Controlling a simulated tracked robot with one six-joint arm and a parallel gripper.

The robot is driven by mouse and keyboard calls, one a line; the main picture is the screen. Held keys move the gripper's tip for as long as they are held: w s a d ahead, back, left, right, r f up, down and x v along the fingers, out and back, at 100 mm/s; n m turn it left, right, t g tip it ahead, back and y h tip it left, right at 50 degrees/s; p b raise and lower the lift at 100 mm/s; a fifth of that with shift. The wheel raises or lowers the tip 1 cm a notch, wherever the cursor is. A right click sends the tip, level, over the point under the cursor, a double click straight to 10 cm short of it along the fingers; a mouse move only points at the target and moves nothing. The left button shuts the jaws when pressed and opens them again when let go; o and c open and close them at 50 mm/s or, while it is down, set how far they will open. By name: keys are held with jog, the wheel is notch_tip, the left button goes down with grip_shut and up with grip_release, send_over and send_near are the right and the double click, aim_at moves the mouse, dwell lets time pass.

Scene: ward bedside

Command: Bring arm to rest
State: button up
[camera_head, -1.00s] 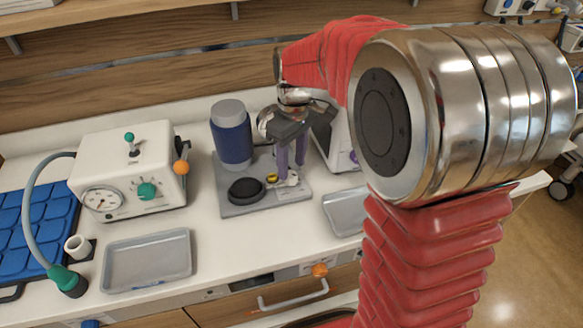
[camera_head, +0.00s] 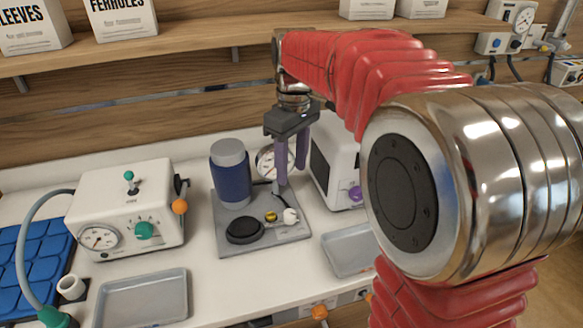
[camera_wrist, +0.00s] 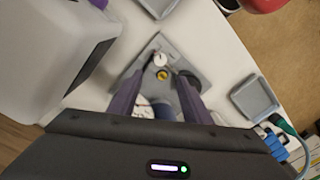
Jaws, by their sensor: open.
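My gripper (camera_head: 291,176) hangs from my red arm with its two purple fingers pointing down. It is open and empty, above the back right part of a grey base plate (camera_head: 240,246). In the wrist view my gripper (camera_wrist: 159,88) shows its fingers apart, with the plate (camera_wrist: 150,58) beyond them. On the plate stand a blue canister with a grey lid (camera_head: 231,175), a black round pad (camera_head: 245,230), a small yellow part (camera_head: 271,216) and a white knob (camera_head: 291,215). My arm's large metal joint covers the right of the head view.
A white box with a gauge (camera_head: 125,207) stands left, beside a grey tray (camera_head: 142,297) and blue mat (camera_head: 35,262). A white device (camera_head: 340,160) stands close right of my gripper, partly hidden. Another tray (camera_head: 350,250) lies in front. A wooden shelf (camera_head: 200,52) runs above.

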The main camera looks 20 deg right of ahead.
dwell(0.3)
jog(key=s+f+m+t, duration=0.1)
jog(key=s+m+t, duration=0.2)
jog(key=s, duration=0.7)
jog(key=s+a+f+m+t, duration=0.1)
jog(key=s+f+m+t, duration=0.1)
jog(key=s, duration=0.8)
jog(key=shift+s+m+t, duration=0.4)
jog(key=shift+m, duration=0.5)
jog(key=shift+a, duration=0.1)
dwell(0.9)
